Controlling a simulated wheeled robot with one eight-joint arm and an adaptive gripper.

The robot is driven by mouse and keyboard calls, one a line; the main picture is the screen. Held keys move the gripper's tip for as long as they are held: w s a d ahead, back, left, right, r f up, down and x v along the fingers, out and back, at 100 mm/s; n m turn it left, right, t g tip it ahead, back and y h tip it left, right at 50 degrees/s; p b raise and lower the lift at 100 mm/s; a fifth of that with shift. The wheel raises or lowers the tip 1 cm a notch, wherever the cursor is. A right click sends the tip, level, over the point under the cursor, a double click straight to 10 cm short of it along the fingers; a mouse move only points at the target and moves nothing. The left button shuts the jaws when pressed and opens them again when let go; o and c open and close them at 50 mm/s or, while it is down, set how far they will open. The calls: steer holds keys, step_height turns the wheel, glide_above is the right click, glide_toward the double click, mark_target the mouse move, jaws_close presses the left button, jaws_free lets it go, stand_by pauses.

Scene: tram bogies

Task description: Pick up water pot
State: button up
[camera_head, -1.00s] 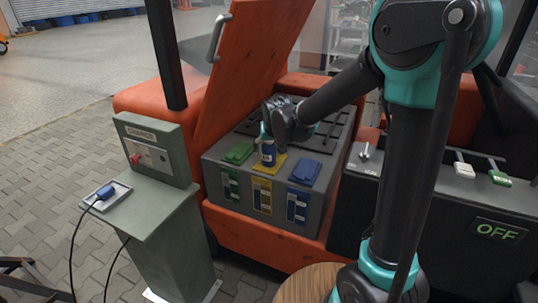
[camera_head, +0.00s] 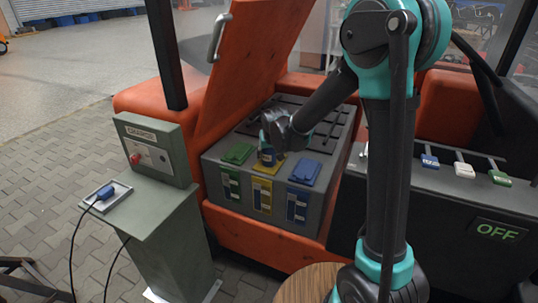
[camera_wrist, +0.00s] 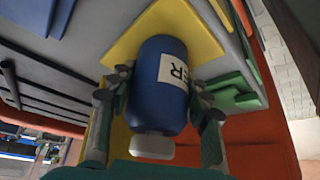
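The water pot (camera_head: 267,157) is a small blue bottle with a white label. It stands upright on the yellow lid in the middle of the grey battery box (camera_head: 215,175). My gripper (camera_head: 270,144) comes at it from above and from the right and hides its upper part. In the wrist view the water pot (camera_wrist: 163,80) lies between my two fingers (camera_wrist: 160,95), its pale cap towards the palm and its label partly showing "ER". The fingertips are close along both sides. I cannot tell whether they press on it.
A green lid (camera_head: 238,153) and a blue lid (camera_head: 304,172) flank the yellow one. The raised orange cover (camera_head: 245,65) stands behind at left. A grey-green charger post (camera_head: 155,150) is at left. A dark panel (camera_head: 440,225) with blue, white and green levers is at right.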

steer(key=c, duration=0.7)
steer(key=shift+c, duration=0.2)
